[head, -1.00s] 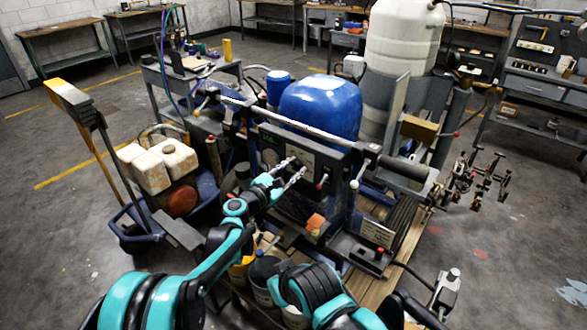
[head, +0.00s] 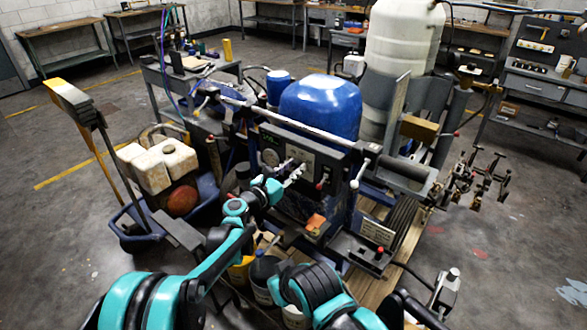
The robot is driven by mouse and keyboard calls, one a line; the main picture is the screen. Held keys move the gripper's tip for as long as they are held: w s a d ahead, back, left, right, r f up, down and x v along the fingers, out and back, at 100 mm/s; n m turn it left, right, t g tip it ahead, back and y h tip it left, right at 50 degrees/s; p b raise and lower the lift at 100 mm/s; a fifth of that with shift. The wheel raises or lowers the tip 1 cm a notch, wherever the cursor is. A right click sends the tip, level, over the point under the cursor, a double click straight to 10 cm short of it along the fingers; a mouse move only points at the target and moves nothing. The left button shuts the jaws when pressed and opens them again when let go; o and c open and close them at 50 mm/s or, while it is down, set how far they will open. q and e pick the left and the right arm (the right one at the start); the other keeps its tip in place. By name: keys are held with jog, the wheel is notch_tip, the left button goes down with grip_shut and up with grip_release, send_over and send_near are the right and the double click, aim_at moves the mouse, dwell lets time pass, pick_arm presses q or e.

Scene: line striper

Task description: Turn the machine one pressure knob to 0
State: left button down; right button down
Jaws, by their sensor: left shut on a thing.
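The line striper (head: 300,200) stands in the middle of the head view, with a blue tank (head: 320,105) on top and a dark control panel (head: 325,165) facing me. My left gripper (head: 293,174) is at the left half of this panel, its fingers shut on a small part there. That part is where the pressure knob (head: 290,165) appears to be; the fingers hide most of it, and I cannot read its setting. A round gauge (head: 270,157) shows just left of the fingers. My right arm shows at the bottom, but its gripper is not in view.
A handlebar (head: 300,128) runs across above the panel. A small box with a red button (head: 376,250) sits at the lower right. Buckets (head: 263,272) stand below my left arm. A blue tub with white jugs (head: 160,165) is at the left.

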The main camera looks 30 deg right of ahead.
pick_arm(q)
jog(key=c, duration=1.2)
grip_release()
jog(key=shift+o, duration=0.2)
jog(key=shift+a, duration=0.15)
jog(key=v, duration=1.2)
